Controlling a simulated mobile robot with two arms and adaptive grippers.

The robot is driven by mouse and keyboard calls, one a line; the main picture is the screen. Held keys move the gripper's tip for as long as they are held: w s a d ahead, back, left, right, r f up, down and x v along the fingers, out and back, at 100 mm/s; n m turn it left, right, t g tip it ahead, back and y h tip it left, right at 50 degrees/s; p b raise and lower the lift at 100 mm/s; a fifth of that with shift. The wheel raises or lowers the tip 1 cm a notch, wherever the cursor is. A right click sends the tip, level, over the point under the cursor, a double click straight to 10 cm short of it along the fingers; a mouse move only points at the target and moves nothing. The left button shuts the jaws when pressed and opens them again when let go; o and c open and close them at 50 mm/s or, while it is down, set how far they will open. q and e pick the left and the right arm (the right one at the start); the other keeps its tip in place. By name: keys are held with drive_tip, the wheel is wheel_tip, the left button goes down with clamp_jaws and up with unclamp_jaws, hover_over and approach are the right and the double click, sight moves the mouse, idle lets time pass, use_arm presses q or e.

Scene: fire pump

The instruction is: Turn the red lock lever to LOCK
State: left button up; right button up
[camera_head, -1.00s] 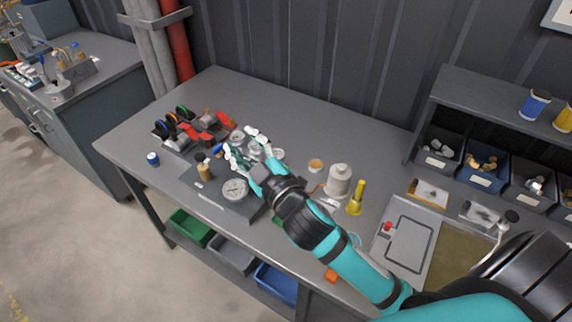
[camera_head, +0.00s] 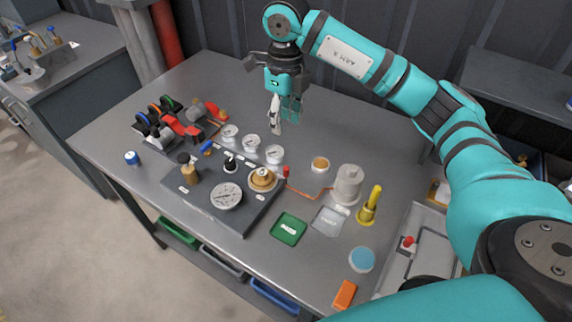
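A small upright red lever (camera_head: 286,171) stands at the right end of the dark control panel (camera_head: 222,214), beside a round brass-coloured fitting (camera_head: 263,178); I cannot read a LOCK mark or its setting. My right gripper (camera_head: 283,122) hangs fingers down above the back of the table, behind the panel and apart from the lever. It holds nothing that I can see; its fingers overlap from this angle, so their gap is unclear. My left gripper is out of view.
On the panel are a dial gauge (camera_head: 226,196), a black knob (camera_head: 230,164) and a blue lever (camera_head: 206,148). Small round gauges (camera_head: 251,142) line its back. Red clamp-like parts (camera_head: 180,127) lie left. A white canister (camera_head: 347,184) and a yellow-handled tool (camera_head: 370,206) stand right.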

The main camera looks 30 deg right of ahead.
drive_tip(key=p, duration=0.5)
approach(286, 167)
wheel_tip(286, 167, down, 10)
drive_tip(key=shift+a+r, duration=0.15)
drive_tip(key=shift+f, duration=0.4)
drive_tip(key=shift+c, duration=0.4)
clamp_jaws()
